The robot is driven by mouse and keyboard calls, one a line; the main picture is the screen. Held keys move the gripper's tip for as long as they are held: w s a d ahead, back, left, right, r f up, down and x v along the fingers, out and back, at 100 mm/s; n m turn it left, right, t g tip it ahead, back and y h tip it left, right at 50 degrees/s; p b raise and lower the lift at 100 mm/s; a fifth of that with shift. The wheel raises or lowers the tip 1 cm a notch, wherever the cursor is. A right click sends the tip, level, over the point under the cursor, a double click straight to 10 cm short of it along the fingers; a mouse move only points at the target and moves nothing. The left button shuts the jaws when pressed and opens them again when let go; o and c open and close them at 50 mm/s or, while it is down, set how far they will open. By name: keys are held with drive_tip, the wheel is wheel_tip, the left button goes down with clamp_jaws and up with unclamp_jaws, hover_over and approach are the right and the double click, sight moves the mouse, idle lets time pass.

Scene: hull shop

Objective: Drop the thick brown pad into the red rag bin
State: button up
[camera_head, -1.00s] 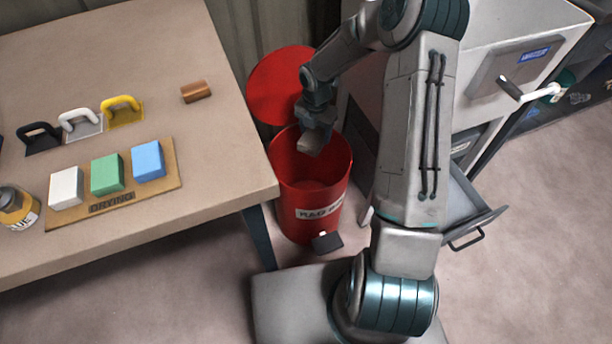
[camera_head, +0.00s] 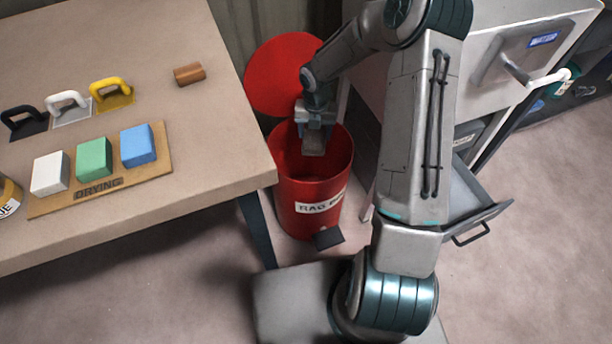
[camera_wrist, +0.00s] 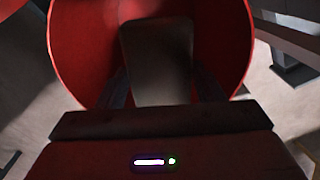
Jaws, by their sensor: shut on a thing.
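The red rag bin (camera_head: 311,213) stands on the floor beside the bench, its round red lid (camera_head: 283,75) raised behind it. My gripper (camera_head: 313,138) points down into the bin's open mouth. It is shut on the brown pad (camera_head: 313,146), which hangs at about rim level and looks dull grey-brown here. In the wrist view, the pad (camera_wrist: 157,62) shows dark between the fingers, with the red bin wall (camera_wrist: 75,50) around it. The bin's floor is mostly hidden behind the pad.
The bench (camera_head: 225,140) at left holds a drying board (camera_head: 62,203) with white, green and blue blocks, several handled floats and a brown cylinder (camera_head: 189,74). A grey cabinet with an open drawer (camera_head: 478,205) stands at right.

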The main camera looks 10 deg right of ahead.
drive_tip(key=shift+f+b, duration=0.5)
drive_tip(key=shift+f, duration=0.35)
drive_tip(key=o, duration=1.1)
wheel_tip(320, 180, up, 14)
drive_tip(key=p, duration=0.4)
drive_tip(key=shift+p, duration=0.4)
